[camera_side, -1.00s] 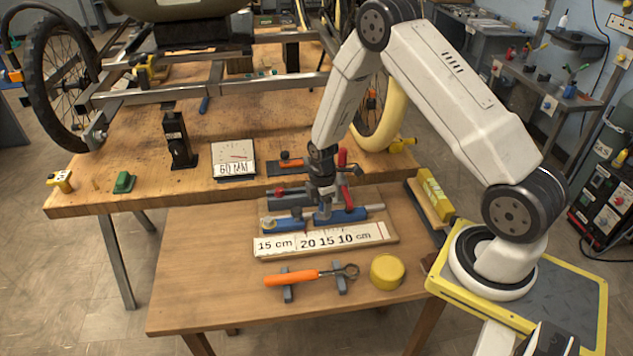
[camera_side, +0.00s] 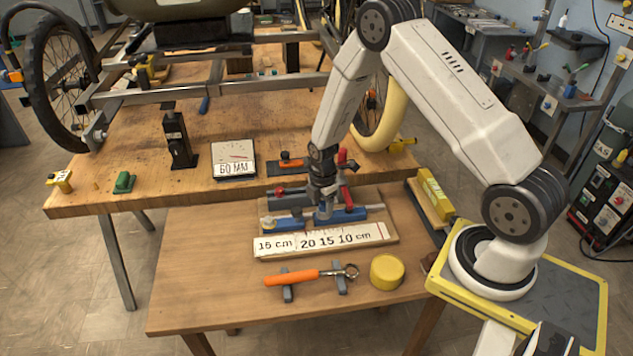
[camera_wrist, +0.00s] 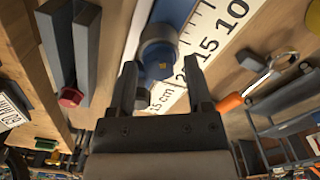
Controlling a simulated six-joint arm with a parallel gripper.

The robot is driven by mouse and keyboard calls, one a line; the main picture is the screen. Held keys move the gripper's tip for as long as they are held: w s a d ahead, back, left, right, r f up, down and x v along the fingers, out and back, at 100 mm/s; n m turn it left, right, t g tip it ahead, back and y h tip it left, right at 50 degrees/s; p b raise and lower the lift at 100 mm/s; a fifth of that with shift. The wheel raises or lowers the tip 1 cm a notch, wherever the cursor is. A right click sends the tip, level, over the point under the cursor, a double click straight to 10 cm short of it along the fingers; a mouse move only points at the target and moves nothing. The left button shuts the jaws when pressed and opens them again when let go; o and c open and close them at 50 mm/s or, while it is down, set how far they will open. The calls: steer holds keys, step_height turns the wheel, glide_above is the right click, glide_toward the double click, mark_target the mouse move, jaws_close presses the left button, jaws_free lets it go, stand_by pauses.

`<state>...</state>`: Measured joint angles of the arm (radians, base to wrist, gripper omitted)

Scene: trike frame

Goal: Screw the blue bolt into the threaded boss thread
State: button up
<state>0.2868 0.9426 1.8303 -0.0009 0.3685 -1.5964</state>
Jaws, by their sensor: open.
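My gripper (camera_wrist: 160,64) is open, its two dark fingers apart with nothing held. In the wrist view a blue round bolt-like head (camera_wrist: 157,70) with a small yellow mark, which looks like the blue bolt, lies between the fingertips; I cannot tell whether they touch it. It sits at the end of a blue holder (camera_wrist: 172,12). In the side view my gripper (camera_side: 323,208) is low over the blue holder (camera_side: 285,223) on the front table, and it hides the bolt there. I cannot make out the threaded boss; the trike frame (camera_side: 215,88) stands on the rear bench.
A red hex-headed part (camera_wrist: 70,97) sits in a grey holder beside my gripper. A ruler board (camera_side: 325,240) lies in front of the holder. An orange-handled wrench (camera_side: 300,278) and a yellow round tub (camera_side: 387,272) are nearer the front. The table's left side is clear.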

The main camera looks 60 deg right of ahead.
steer(key=c, duration=0.7)
steer(key=shift+m, duration=0.9)
steer(key=shift+w+m, duration=0.1)
steer(key=shift+m, duration=1)
steer(key=shift+m, duration=0.6)
